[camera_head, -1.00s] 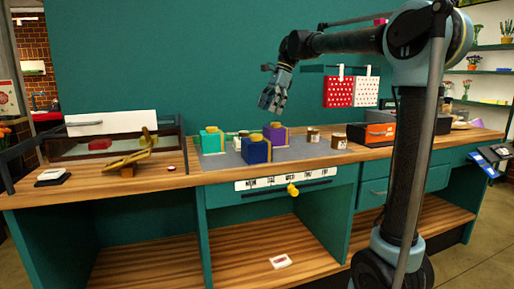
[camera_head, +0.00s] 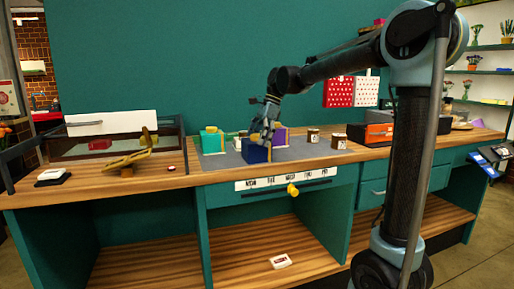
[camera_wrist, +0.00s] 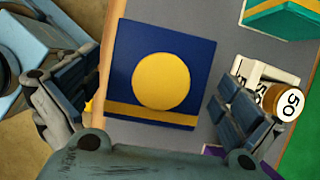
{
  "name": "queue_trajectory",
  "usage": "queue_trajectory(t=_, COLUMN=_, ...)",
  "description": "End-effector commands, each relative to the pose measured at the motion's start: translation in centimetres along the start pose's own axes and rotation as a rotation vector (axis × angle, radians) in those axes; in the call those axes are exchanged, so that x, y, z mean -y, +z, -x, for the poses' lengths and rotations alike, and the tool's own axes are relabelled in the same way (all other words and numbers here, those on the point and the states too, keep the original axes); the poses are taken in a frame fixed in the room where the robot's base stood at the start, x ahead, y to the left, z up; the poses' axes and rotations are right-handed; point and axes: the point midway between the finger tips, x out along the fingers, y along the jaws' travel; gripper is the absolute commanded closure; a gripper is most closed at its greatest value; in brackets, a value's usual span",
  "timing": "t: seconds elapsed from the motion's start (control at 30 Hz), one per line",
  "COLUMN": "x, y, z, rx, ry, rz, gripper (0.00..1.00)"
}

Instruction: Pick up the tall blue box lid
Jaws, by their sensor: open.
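The tall blue box (camera_head: 256,152) stands on the grey mat near the front of the counter. In the wrist view its blue lid (camera_wrist: 191,61) faces the camera, with a round yellow knob (camera_wrist: 161,81) and a yellow stripe. My gripper (camera_head: 265,140) is just above the lid in the head view. In the wrist view its two open fingers (camera_wrist: 152,100) lie to the left and right of the box, with nothing held. Whether they touch the lid cannot be told. The gripper hides the knob in the head view.
A teal box (camera_head: 211,141) stands left of the blue one, and a purple box (camera_head: 280,135) stands close behind at right. A small weight marked 50 (camera_wrist: 284,101) is near the right finger. A glass case (camera_head: 100,145) and brass scale (camera_head: 133,162) are at left.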

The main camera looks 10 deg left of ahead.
Motion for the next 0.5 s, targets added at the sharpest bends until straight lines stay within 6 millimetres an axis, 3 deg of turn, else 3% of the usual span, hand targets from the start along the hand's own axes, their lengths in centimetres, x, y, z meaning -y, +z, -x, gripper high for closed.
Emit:
queue_trajectory(t=0.33, x=0.01, y=0.00, z=-0.95, rx=0.000, ry=0.000, rz=-0.001, gripper=0.00)
queue_trajectory(t=0.37, x=0.00, y=0.00, z=-0.94, rx=0.000, ry=0.000, rz=-0.001, gripper=0.02)
queue_trajectory(t=0.5, x=0.00, y=0.01, z=-0.93, rx=0.000, ry=0.000, rz=0.000, gripper=0.34)
